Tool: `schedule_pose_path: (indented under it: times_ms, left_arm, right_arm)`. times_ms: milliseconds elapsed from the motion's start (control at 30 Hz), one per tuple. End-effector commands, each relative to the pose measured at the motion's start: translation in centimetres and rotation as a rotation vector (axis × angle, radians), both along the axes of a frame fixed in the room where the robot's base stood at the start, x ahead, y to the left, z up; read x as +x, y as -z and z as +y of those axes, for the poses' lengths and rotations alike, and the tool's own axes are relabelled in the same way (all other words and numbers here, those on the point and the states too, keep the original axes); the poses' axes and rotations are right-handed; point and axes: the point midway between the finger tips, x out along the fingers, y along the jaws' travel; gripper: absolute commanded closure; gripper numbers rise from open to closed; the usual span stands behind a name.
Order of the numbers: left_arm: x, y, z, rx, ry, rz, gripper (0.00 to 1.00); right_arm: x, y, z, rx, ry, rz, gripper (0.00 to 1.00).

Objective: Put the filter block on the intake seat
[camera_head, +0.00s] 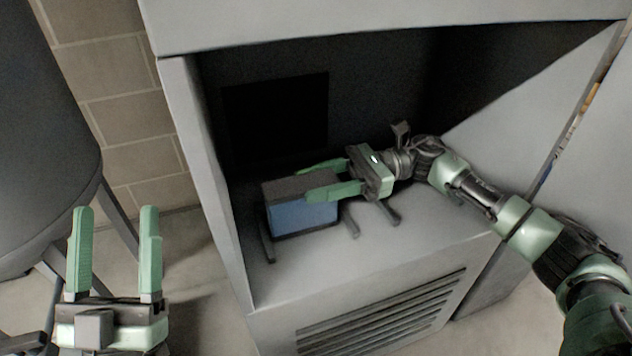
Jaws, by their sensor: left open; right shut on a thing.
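The filter block (303,216), a box with a blue front and a dark grey top, is inside the open cabinet, towards its left side. My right gripper (312,184) reaches in from the right and is shut on the block, one finger across its near side. Dark low bars on the cabinet floor (267,240), beside and right of the block, appear to belong to the intake seat; the block hides part of them. I cannot tell whether the block touches the floor. My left gripper (115,220) is open and empty, outside the cabinet at lower left.
The cabinet's left wall (207,170), roof (380,22) and right panel (540,110) enclose the space. A black square (276,117) is on the back wall. A vented front (380,318) lies below. A dark grey tank (45,130) on legs stands at left.

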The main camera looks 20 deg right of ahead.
Motion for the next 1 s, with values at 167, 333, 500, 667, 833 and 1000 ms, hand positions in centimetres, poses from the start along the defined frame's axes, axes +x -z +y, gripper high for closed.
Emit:
schedule_pose_path:
  times_ms: [167,333,500,667,833,1000]
  left_arm:
    - [-0.3,-0.3,0.0,-0.007,0.001,-0.025,0.35]
    - [-0.7,-0.6,0.1,-0.013,0.002,-0.049,0.35]
    - [-1.1,-1.1,0.2,-0.022,0.004,-0.078,0.35]
    - [-1.0,-1.2,0.1,-0.022,0.005,-0.078,0.35]
    - [-1.0,-1.1,0.1,-0.022,0.007,-0.077,0.35]
    - [-0.3,-0.4,0.0,-0.008,0.003,-0.021,0.35]
  right_arm:
    - [0.0,0.0,0.0,0.001,0.000,-0.001,1.00]
    - [0.0,0.1,0.0,0.001,0.000,-0.001,1.00]
    - [0.0,0.2,0.0,0.000,0.000,0.000,0.48]
    - [0.0,0.2,0.0,0.000,0.000,0.000,0.35]
    - [0.0,0.2,0.0,0.000,0.000,0.000,0.35]
    - [0.0,-0.1,0.0,0.000,0.000,0.000,0.35]
